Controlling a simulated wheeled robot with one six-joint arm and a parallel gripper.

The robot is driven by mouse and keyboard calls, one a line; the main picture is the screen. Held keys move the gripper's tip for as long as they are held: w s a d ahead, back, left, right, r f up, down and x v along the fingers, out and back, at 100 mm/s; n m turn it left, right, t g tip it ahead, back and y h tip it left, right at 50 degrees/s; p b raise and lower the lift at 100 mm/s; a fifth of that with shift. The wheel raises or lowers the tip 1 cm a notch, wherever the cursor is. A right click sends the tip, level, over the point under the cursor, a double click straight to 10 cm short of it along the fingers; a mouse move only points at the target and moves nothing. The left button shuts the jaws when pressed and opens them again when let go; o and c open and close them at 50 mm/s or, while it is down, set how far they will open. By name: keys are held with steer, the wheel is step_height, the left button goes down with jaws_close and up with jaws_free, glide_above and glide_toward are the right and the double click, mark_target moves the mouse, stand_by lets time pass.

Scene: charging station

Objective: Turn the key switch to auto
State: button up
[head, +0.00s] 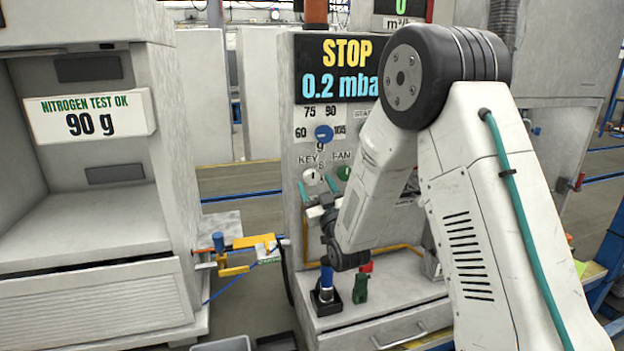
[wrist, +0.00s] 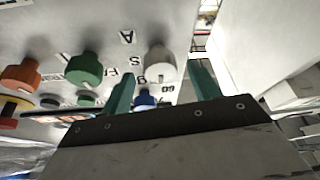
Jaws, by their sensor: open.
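The key switch (head: 312,177) is a white round knob under the label KEY on the grey control panel (head: 296,125). In the wrist view the white knob (wrist: 160,60) shows with upside-down letters A and S beside it. My gripper (head: 317,186) is open, its two teal fingers just in front of and below the knob. In the wrist view my gripper (wrist: 161,70) has one finger on each side of the knob, with gaps between. I cannot tell whether the fingertips reach past its face. The knob's exact pointer direction is hard to read.
A green FAN knob (wrist: 84,68) sits close beside the key switch, with an orange knob (wrist: 20,75) farther left in the wrist view. A blue dial (head: 323,133) is above, under the STOP display (head: 345,68). A blue-topped joystick (head: 326,285) stands on the ledge below.

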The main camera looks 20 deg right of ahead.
mark_target(313, 180)
steer(key=shift+x, duration=1.8)
steer(key=shift+c, duration=0.3)
steer(key=c, duration=0.9)
